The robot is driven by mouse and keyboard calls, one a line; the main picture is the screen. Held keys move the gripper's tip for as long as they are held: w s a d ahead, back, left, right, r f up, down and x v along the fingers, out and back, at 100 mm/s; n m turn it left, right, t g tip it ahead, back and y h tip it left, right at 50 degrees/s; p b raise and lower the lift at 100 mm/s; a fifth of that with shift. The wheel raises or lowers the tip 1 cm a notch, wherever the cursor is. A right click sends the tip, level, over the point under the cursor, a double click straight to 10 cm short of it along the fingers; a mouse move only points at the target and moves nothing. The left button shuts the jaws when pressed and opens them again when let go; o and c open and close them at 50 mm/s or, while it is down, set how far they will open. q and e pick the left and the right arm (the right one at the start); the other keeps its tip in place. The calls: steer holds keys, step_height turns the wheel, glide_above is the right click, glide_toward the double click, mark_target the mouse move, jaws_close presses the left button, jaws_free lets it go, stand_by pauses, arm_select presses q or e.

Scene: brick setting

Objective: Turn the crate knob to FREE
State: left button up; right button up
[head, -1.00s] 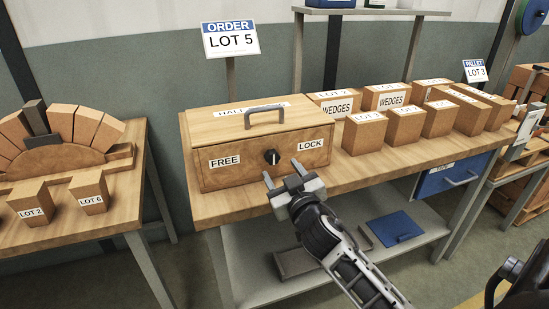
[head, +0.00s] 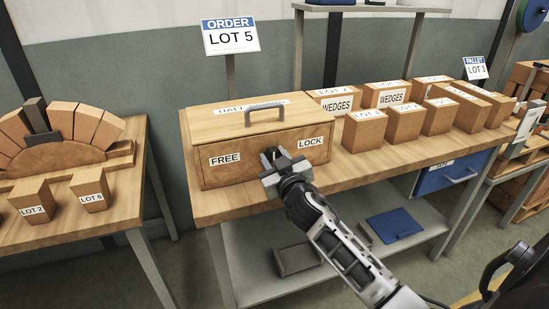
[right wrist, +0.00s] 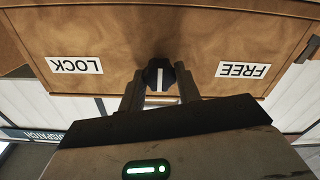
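The wooden crate (head: 225,178) sits on the workbench, with a FREE label (head: 225,160) on the left of its front and a LOCK label (head: 311,142) on the right. The black knob (right wrist: 158,73) is between them; in the upside-down right wrist view its white mark runs straight up and down, toward neither label. My right gripper (head: 273,157) is at the crate front, its fingers (right wrist: 159,88) on both sides of the knob and close against it. In the head view the gripper covers much of the knob. My left gripper is not in view.
A grey handle (head: 265,107) is on the crate lid. Several wedge boxes (head: 364,132) stand to the crate's right. An ORDER LOT 5 sign (head: 231,38) stands behind. The left table (head: 125,185) holds an arch of bricks. A lower shelf (head: 345,235) is under the bench.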

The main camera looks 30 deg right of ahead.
steer(key=shift+n, duration=0.5)
steer(key=n, duration=0.2)
steer(key=shift+n+p, duration=0.3)
steer(key=shift+n, duration=0.1)
steer(key=n, duration=0.4)
steer(key=shift+n+p, duration=0.3)
steer(key=shift+p, duration=0.05)
steer(key=n, duration=0.4)
steer(key=shift+n+p, duration=0.3)
steer(key=shift+p, duration=0.05)
steer(key=shift+a+f+n+p, duration=0.1)
steer(key=shift+n+p, duration=0.2)
steer(key=shift+n, duration=1.8)
steer(key=o, duration=1)
